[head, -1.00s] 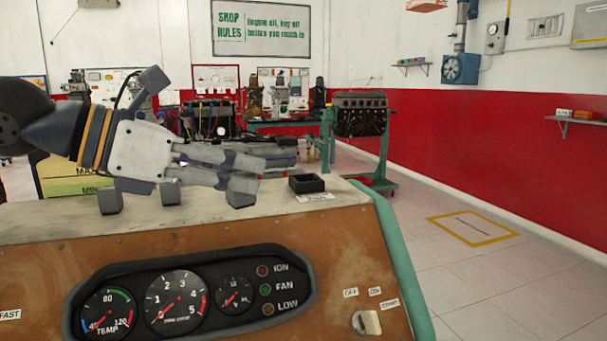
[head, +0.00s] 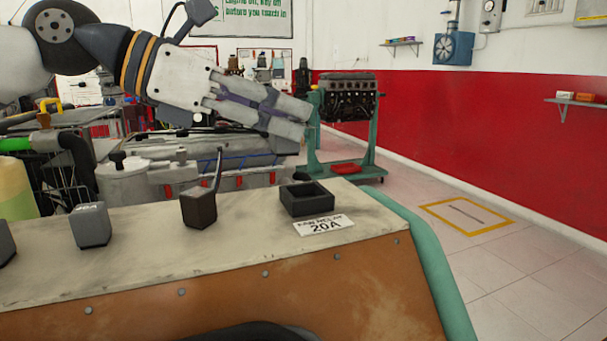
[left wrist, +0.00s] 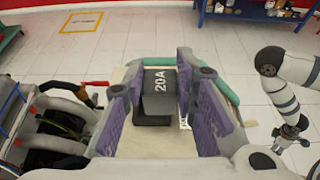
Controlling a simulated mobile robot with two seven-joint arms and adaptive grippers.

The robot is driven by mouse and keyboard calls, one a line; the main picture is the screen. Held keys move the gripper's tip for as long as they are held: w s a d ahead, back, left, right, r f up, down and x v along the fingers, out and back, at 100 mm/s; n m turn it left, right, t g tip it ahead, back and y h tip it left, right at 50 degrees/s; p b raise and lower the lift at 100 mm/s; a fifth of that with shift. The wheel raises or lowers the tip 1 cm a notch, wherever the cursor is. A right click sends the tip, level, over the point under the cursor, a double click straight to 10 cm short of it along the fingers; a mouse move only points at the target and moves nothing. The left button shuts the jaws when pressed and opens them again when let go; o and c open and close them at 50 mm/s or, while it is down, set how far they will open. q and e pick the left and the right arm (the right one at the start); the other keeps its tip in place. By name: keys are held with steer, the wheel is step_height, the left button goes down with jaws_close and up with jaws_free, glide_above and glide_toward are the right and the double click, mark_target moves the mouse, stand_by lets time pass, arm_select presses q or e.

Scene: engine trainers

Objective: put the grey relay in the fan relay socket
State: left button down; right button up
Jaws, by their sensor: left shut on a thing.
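My left gripper (head: 300,118) is shut on the grey relay, held above the bench panel. In the left wrist view the relay (left wrist: 160,82), marked 20A, sits between the purple finger pads of the gripper (left wrist: 160,95); the fingers hide it in the head view. The fan relay socket (head: 307,198) is a black square holder with an open top, below the gripper and apart from it. The left wrist view shows a dark block, probably the socket (left wrist: 153,121), partly behind the relay. My right gripper (left wrist: 288,138) is small at the right there; its jaws are unclear.
A fan relay 20A label (head: 323,225) lies in front of the socket. A dark block with an upright lever (head: 199,208) and a grey block (head: 90,226) stand left of it on the panel top (head: 150,252). Engine parts (head: 180,175) stand behind.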

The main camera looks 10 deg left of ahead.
arm_select(q)
steer(key=f, duration=0.1)
steer(key=w+d+f, duration=0.1)
steer(key=shift+w+f, duration=0.25)
steer(key=shift+f, duration=0.1)
steer(key=f, duration=0.1)
steer(key=w+f, duration=0.1)
steer(key=f, duration=0.1)
steer(key=d+f, duration=0.1)
steer(key=shift+w+d+f, duration=0.1)
steer(key=shift+w+f, duration=0.05)
steer(key=shift+w, duration=0.1)
steer(key=shift+f, duration=0.3)
steer(key=c, duration=1.3)
jaws_free()
steer(key=shift+s, duration=0.1)
steer(key=v, duration=1.2)
